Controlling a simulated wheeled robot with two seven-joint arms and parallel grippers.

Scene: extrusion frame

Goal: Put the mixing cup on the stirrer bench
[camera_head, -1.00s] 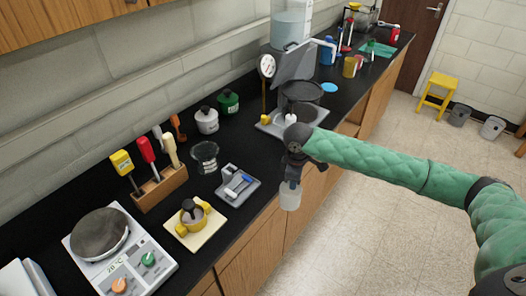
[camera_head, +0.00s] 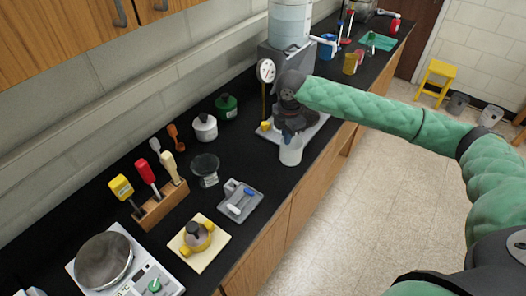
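My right gripper (camera_head: 288,127) points down from the green arm and is shut on a pale, translucent cup (camera_head: 291,152), which I take as the mixing cup. The cup hangs upright at the counter's front edge, before the grey gauge apparatus; any contact below it cannot be told. The fingertips are partly hidden by the wrist. At the lower left a white stirrer unit with a round grey plate (camera_head: 104,260) and a green knob stands on the black counter; it may be the stirrer bench. The plate is bare. My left gripper is not in view.
On the counter (camera_head: 232,165) stand a wooden tool rack (camera_head: 160,205), a cream pad with a yellow-handled pot (camera_head: 197,240), a grey tray (camera_head: 240,202), a clear beaker (camera_head: 206,168) and two lidded jars (camera_head: 204,127). The gauge (camera_head: 266,71) rises near my gripper.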

